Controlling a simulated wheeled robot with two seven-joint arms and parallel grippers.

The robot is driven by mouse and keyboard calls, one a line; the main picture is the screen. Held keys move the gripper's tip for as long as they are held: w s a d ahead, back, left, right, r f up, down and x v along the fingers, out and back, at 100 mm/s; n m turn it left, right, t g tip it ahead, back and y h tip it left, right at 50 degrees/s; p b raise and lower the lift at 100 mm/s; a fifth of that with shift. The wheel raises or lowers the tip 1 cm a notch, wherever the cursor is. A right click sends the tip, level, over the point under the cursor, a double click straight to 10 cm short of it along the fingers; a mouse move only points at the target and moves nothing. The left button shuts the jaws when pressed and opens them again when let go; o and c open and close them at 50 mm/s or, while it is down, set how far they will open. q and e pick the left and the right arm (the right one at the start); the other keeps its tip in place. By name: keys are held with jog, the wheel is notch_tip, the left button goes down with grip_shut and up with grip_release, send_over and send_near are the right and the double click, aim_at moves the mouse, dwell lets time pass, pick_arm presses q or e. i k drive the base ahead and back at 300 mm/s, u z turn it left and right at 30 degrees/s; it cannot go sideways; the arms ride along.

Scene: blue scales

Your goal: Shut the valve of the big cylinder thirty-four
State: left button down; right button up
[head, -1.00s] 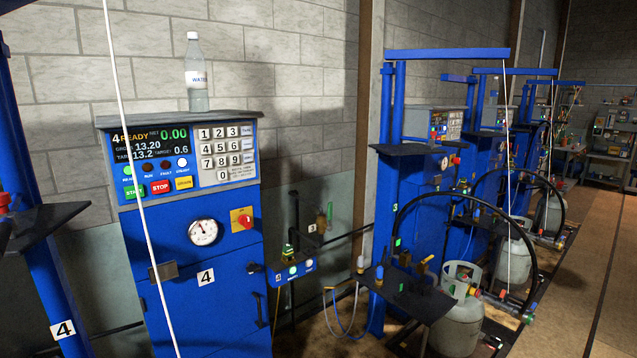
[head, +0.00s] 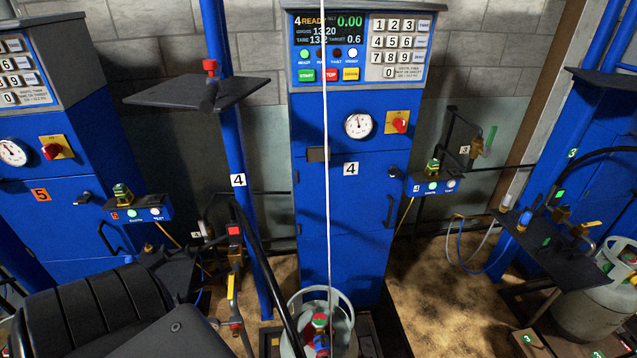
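A grey gas cylinder (head: 341,302) stands at the bottom centre, in front of the blue cabinet marked 4. Its open collar shows, and the bottom frame edge cuts it off. Red, green and blue fittings (head: 320,330) sit at the valve inside the collar. A black hose passes down to the left of the collar. No number can be read on this cylinder, and the valve's setting cannot be told. A second grey cylinder (head: 590,312) stands at the lower right, by the station marked 3. I make out no fingertips of either gripper.
A dark ribbed shape and grey panel fill the lower left, perhaps my own arm. A black shelf (head: 190,93) juts from the blue post marked 4. A white cord hangs before the cabinet (head: 345,235). A black table (head: 560,252) stands right. Brown floor (head: 440,290) is clear between stations.

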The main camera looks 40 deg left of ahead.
aim_at(318, 320)
jog(key=u, duration=0.65)
jog(key=k, duration=0.45)
jog(key=u, duration=0.55)
jog(key=i, duration=0.5)
jog(key=u, duration=0.25)
